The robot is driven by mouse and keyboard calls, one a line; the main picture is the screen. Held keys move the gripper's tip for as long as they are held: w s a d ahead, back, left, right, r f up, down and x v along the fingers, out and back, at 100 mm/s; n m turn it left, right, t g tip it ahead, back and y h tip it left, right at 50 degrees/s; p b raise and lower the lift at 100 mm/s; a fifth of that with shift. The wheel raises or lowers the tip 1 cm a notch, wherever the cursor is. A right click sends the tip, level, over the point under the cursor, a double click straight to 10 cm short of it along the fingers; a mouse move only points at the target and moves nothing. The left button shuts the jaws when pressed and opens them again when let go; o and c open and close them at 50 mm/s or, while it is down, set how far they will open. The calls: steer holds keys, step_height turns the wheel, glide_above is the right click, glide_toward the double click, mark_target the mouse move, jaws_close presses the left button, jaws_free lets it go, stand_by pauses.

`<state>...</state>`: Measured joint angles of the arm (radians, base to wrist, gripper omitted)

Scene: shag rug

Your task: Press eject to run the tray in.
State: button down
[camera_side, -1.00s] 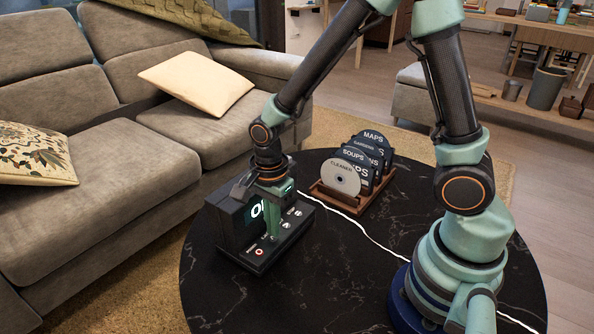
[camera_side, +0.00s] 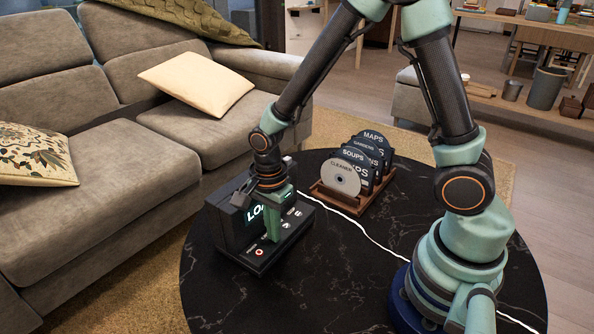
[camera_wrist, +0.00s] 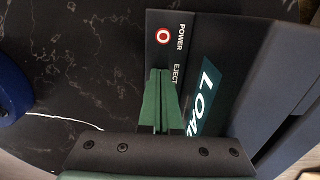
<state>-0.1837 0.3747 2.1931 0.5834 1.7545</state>
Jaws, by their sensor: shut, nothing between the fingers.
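The dark disc player (camera_side: 240,232) sits at the left of the round black table. Its display (camera_side: 253,212) shows letters starting "LO"; the wrist view reads "LOA" (camera_wrist: 207,92), the rest hidden. The front panel has a POWER button (camera_wrist: 163,36) with a red ring and an EJECT label (camera_wrist: 176,75). My gripper (camera_side: 272,236) is shut and empty, its green fingers pointing down over the player's front panel. In the wrist view its tips (camera_wrist: 159,72) lie beside the EJECT label and cover the button there. I cannot tell whether they touch it. No extended tray shows.
A wooden rack (camera_side: 327,197) holds several labelled discs, with the CLEANER disc (camera_side: 338,172) in front. A white cable (camera_side: 368,238) runs across the marble table (camera_side: 310,285). The table's front is clear. A grey sofa (camera_side: 150,130) stands close behind the player.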

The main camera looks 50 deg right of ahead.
steer(key=shift+s+f, duration=0.15)
steer(key=shift+f, duration=0.45)
step_height(320, 180, up, 9)
steer(key=shift+w+r, duration=0.15)
steer(key=shift+w, duration=0.05)
stand_by(0.5)
step_height(320, 180, up, 7)
steer(key=n+t, duration=0.2)
steer(key=n, duration=0.5)
glide_above(286, 234)
steer(key=s+d+r+n+t, duration=0.3)
steer(key=r+n, duration=0.2)
steer(key=n, duration=0.6)
steer(key=shift+s+d+r+t, duration=0.25)
steer(key=shift+s+r+t, duration=0.05)
steer(key=shift+r, duration=0.1)
